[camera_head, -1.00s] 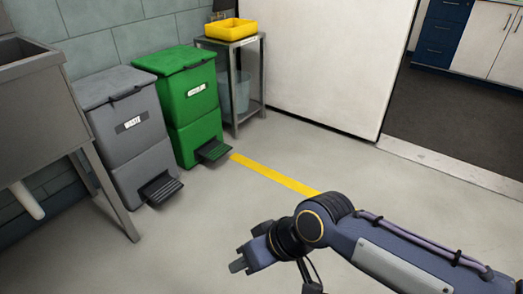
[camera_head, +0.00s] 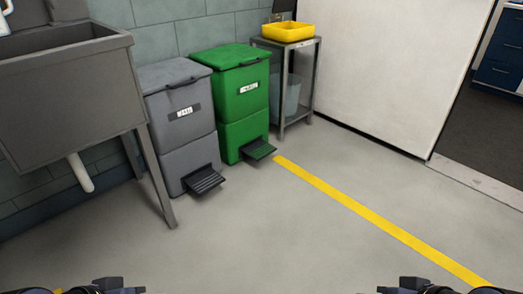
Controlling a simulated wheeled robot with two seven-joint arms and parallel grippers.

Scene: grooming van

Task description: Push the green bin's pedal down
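The green bin (camera_head: 241,98) stands against the tiled wall with its lid down, between a grey bin and a metal stand. Its black pedal (camera_head: 259,149) sticks out at the front, near the floor, and looks raised. My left gripper (camera_head: 122,289) shows only partly at the bottom left edge. My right gripper (camera_head: 402,289) shows only partly at the bottom edge, right of centre. Both are well in front of the bins and touch neither pedal. Their fingers are too cut off to tell open from shut.
The grey bin (camera_head: 182,122) with its own pedal (camera_head: 203,180) stands left of the green one. A metal sink (camera_head: 66,97) on legs is further left. The metal stand (camera_head: 316,82) holds a yellow tray (camera_head: 287,32). A yellow stripe (camera_head: 375,224) crosses the clear floor (camera_head: 260,230).

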